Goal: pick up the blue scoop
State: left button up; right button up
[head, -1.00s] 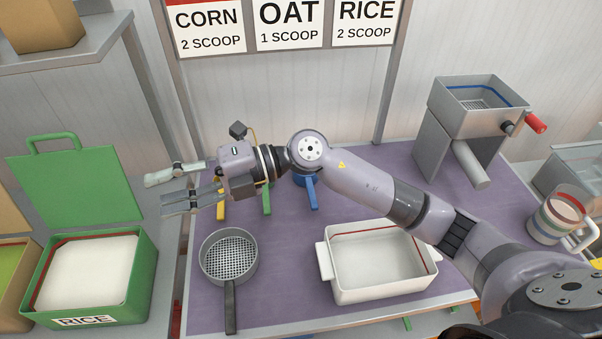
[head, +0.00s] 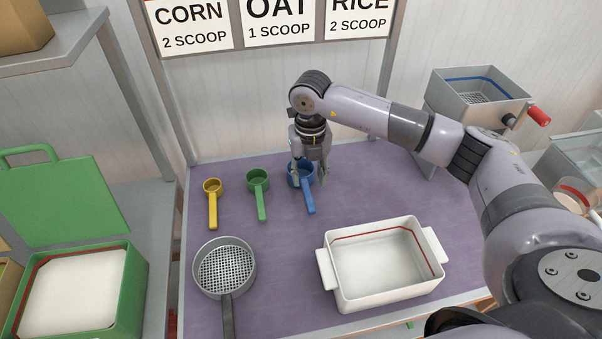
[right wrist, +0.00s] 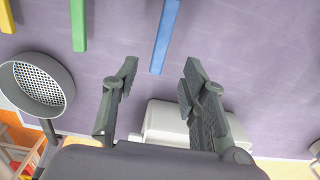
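The blue scoop (head: 308,201) lies on the purple mat, its cup toward the back and its handle toward the front. My right gripper (head: 311,182) is over its cup in the head view and partly hides it. In the right wrist view the blue handle (right wrist: 164,38) shows beyond the open fingers of my right gripper (right wrist: 158,78), between them in the picture. The fingers are apart with nothing between them. I cannot tell the exact height above the scoop. My left gripper is not in view.
A green scoop (head: 258,185) and a yellow scoop (head: 212,190) lie to the left. A sieve (head: 224,268) and a white tray (head: 341,292) sit in front. A green bin (head: 134,285) stands at left. A grey hopper (head: 456,92) stands at back right.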

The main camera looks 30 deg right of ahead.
aim_at(309, 196)
notch_tip(309, 196, down, 4)
jog(key=shift+f+p, duration=0.15)
jog(key=shift+p, duration=0.25)
jog(key=shift+w+d+f+p, duration=0.1)
jog(key=shift+f+p, duration=0.45)
jog(key=shift+f, duration=0.8)
jog(key=shift+w+d+f+p, duration=0.1)
jog(key=shift+f+p, duration=0.4)
jog(key=shift+f, duration=0.8)
jog(key=shift+c, duration=0.5)
grip_shut()
